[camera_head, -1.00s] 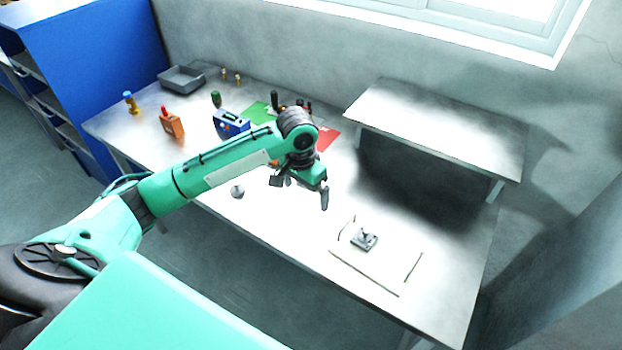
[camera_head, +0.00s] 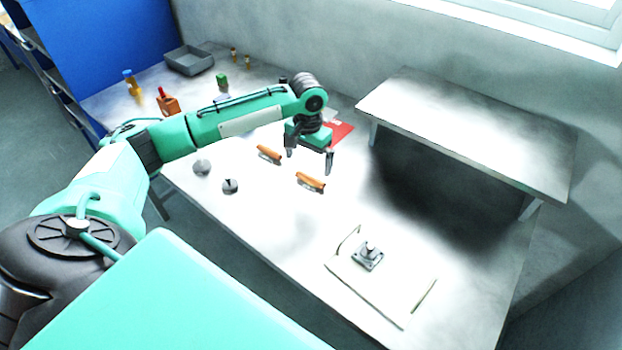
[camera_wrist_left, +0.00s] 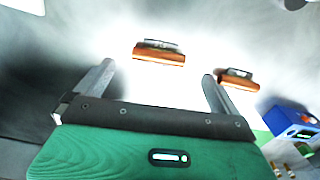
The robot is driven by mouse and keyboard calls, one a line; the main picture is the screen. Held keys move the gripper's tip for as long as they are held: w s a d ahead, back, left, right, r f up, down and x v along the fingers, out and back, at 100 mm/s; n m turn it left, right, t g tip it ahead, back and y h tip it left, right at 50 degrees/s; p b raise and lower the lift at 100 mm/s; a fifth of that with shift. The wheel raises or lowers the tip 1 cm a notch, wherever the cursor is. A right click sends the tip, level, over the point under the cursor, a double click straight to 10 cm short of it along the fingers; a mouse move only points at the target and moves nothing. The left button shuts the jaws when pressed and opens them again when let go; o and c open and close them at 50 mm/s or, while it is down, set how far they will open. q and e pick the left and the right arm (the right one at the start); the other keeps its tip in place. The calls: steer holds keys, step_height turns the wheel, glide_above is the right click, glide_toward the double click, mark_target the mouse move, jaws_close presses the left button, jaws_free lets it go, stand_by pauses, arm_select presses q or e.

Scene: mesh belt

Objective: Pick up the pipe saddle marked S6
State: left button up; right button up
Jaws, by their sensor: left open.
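Two orange-brown pieces with grey metal parts lie on the table, a near one (camera_head: 311,182) and a far one (camera_head: 269,153). They may be pipe saddles, but no S6 mark can be read. My left gripper (camera_head: 309,160) is open and empty above the table, just behind the near piece in the picture. In the left wrist view, its spread fingers (camera_wrist_left: 158,70) have one orange-brown piece (camera_wrist_left: 158,56) beyond the gap and the other (camera_wrist_left: 236,82) beside the right finger. My right gripper is not in view.
Two grey round objects (camera_head: 202,167) (camera_head: 230,186) lie near the front edge. A white board (camera_head: 397,297) with a grey fixture (camera_head: 367,257) lies at right. A raised shelf (camera_head: 465,130) stands behind. A red mat (camera_head: 342,131), grey tray (camera_head: 189,61) and blue case (camera_wrist_left: 290,120) are farther back.

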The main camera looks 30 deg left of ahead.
mark_target(310, 177)
arm_select(q)
step_height(310, 177, down, 2)
steer(key=shift+f, duration=0.2)
steer(key=shift+w+f+p, duration=0.15)
steer(key=shift+f+p, duration=0.15)
steer(key=shift+f, duration=0.05)
steer(key=f, duration=0.1)
steer(key=f+p, duration=0.1)
steer(key=f, duration=0.1)
steer(key=shift+w+f, duration=0.3)
steer(key=shift+w, duration=0.1)
steer(key=shift+f, duration=0.35)
steer(key=c, duration=0.8)
steer(key=shift+c, duration=1.2)
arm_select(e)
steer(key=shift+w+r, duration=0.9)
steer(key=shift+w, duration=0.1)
